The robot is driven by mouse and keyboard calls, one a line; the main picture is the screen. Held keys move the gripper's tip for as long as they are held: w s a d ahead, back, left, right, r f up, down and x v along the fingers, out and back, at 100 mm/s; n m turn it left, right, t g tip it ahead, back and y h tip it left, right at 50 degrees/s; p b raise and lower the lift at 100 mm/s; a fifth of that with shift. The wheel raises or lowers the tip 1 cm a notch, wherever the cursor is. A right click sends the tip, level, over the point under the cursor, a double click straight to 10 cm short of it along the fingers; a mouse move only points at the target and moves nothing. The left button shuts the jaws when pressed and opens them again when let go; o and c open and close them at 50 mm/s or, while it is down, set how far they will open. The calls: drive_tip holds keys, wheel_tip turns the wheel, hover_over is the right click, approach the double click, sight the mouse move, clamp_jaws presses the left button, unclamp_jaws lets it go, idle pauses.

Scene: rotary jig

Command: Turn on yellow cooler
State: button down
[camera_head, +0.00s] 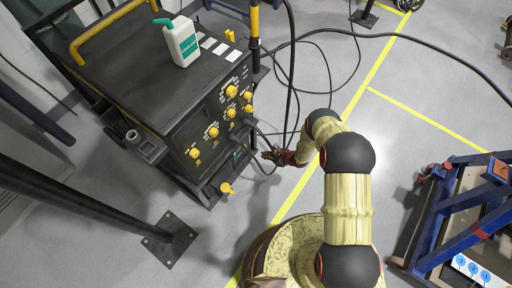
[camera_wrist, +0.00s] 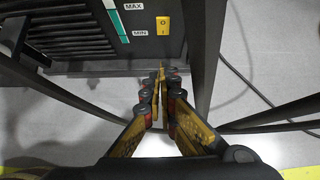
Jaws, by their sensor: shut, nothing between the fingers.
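A dark machine (camera_head: 140,75) with yellow knobs and a yellow top handle stands at the left in the head view; it appears to be the cooler's unit. In the wrist view its lower front (camera_wrist: 60,35) shows a yellow rocker switch (camera_wrist: 163,26) marked 0 and 1, beside a MAX/MIN level strip (camera_wrist: 117,20). My gripper (camera_head: 270,156) is near the machine's lower right front. In the wrist view my gripper (camera_wrist: 160,73) is shut and empty, its tips below the switch in the picture. I cannot tell whether they touch the machine. The switch's position is unclear.
A white bottle with a teal cap (camera_head: 183,42) stands on the machine. Black cables (camera_head: 327,85) hang and lie near my gripper. A dark post (camera_head: 90,205) stands at the lower left. A blue frame (camera_head: 437,215) stands at the right; grey floor lies between.

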sight(245, 147)
drive_tip(key=shift+d, duration=0.15)
drive_tip(key=w+a+r+b+x, duration=0.1)
drive_tip(key=b+x, duration=0.4)
drive_tip(key=x, duration=0.8)
drive_tip(key=shift+a+r+b, duration=0.25)
drive_tip(key=shift+r+b, duration=0.05)
drive_tip(key=shift+b, duration=0.05)
drive_tip(key=shift+w, duration=0.1)
